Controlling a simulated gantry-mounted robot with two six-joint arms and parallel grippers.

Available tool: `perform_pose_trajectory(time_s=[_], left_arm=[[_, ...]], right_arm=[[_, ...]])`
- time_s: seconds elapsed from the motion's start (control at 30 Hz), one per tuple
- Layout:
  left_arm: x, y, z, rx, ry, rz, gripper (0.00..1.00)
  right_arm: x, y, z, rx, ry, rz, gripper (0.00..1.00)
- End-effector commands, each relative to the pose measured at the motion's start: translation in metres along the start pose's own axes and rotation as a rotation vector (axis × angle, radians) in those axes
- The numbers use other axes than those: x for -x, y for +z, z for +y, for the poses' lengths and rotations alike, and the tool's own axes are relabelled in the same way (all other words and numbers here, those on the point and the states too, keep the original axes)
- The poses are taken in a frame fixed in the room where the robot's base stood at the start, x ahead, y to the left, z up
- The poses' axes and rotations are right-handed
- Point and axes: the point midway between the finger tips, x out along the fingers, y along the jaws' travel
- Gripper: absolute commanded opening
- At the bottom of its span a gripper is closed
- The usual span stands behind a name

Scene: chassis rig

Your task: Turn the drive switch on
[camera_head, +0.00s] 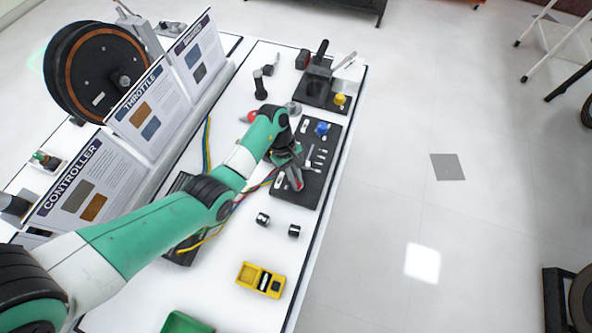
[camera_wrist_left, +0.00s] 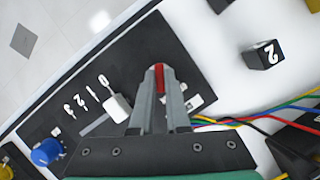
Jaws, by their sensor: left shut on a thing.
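My left gripper (camera_head: 292,176) is over the near end of a black control panel (camera_head: 312,192) on the white table. In the left wrist view, the left gripper (camera_wrist_left: 160,82) is shut, with a narrow red switch lever (camera_wrist_left: 159,77) between its fingertips. The lever's base and its on and off marks are mostly hidden by the fingers. On the same panel are a white slider handle (camera_wrist_left: 117,106) beside the figures 0 to 3 and a blue knob (camera_head: 321,129), which also shows in the left wrist view (camera_wrist_left: 47,152). The right gripper is out of view.
Coloured cables (camera_head: 207,150) run beside the panel. A second black panel with a yellow knob (camera_head: 339,100) lies beyond. Two small dark blocks (camera_head: 262,219) (camera_head: 294,231) and a yellow part (camera_head: 260,279) are nearer. Signboards (camera_head: 90,185) line the left.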

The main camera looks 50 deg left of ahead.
Motion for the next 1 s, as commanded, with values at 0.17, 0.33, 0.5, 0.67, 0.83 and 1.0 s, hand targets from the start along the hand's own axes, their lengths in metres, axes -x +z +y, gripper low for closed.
perform_pose_trajectory(time_s=[0.17,0.33,0.5,0.67,0.83,1.0], left_arm=[[-0.001,-0.001,-0.001,0.000,-0.001,0.002,0.19],[-0.001,0.000,0.000,0.001,0.000,0.001,0.44],[0.000,0.000,0.000,0.001,0.000,0.001,0.44],[0.006,0.000,0.000,0.001,0.002,0.001,0.44],[0.038,0.001,0.001,0.001,0.004,0.002,0.44],[0.080,0.001,0.001,0.001,0.005,0.002,0.44]], right_arm=[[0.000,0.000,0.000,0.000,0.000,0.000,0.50],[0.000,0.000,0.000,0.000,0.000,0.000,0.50],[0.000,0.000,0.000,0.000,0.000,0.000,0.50],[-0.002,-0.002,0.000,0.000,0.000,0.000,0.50],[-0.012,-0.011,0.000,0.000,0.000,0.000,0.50],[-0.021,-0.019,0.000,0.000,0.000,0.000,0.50]])
